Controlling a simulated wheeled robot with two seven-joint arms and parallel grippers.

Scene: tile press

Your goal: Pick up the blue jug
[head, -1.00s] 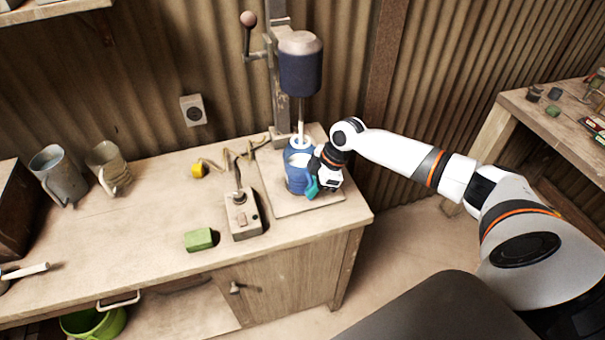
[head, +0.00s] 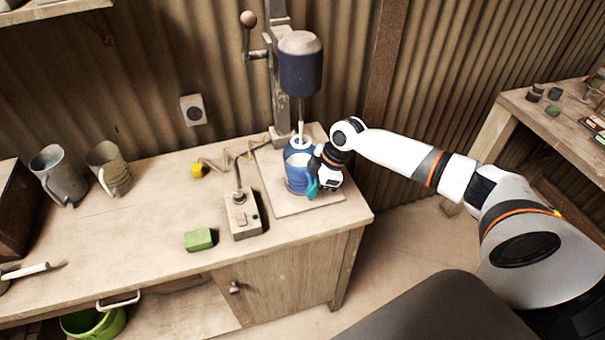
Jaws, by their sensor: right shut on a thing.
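The blue jug (head: 296,175) stands upright on the square base plate of the press, under the spindle, at the right end of the bench. It holds something pale. My right gripper (head: 314,185) is at the jug's right side and is shut on it; its fingertips are partly hidden against the jug. The white lower end of the spindle reaches down to the jug's mouth. My left gripper is not in view.
The press (head: 300,65) with its dark blue head stands right above the jug. A switch box (head: 242,215) and a green block (head: 199,240) lie to its left. Two mugs, one grey (head: 59,175) and one tan (head: 109,168), stand at the far left.

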